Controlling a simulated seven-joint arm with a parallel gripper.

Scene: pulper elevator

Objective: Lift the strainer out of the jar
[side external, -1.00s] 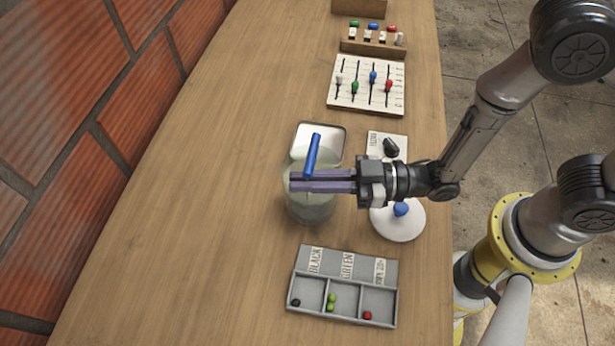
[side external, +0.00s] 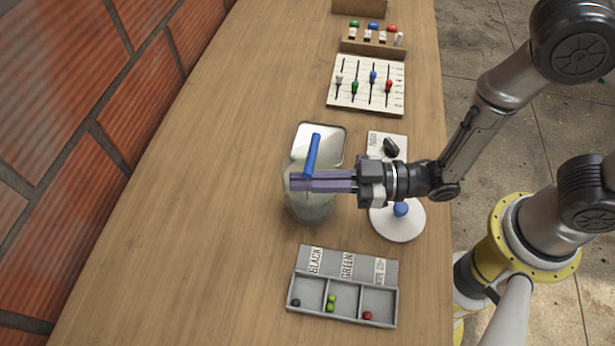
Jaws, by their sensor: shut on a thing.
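The glass jar (side external: 312,212) stands on the wooden table, its upper part partly hidden behind my fingers. The strainer's blue handle (side external: 312,152) rises above the jar and leans slightly. The rest of the strainer is hidden or too faint to make out. My gripper (side external: 298,182) reaches in level from the right, over the jar's mouth. Its purple fingers are shut on the lower part of the blue handle.
A pale square tray (side external: 334,136) lies behind the jar. A white round lid with a blue knob (side external: 401,209) and a card with a black knob (side external: 390,148) are at right. A grey sorting box (side external: 345,264) is in front. The table's left is clear.

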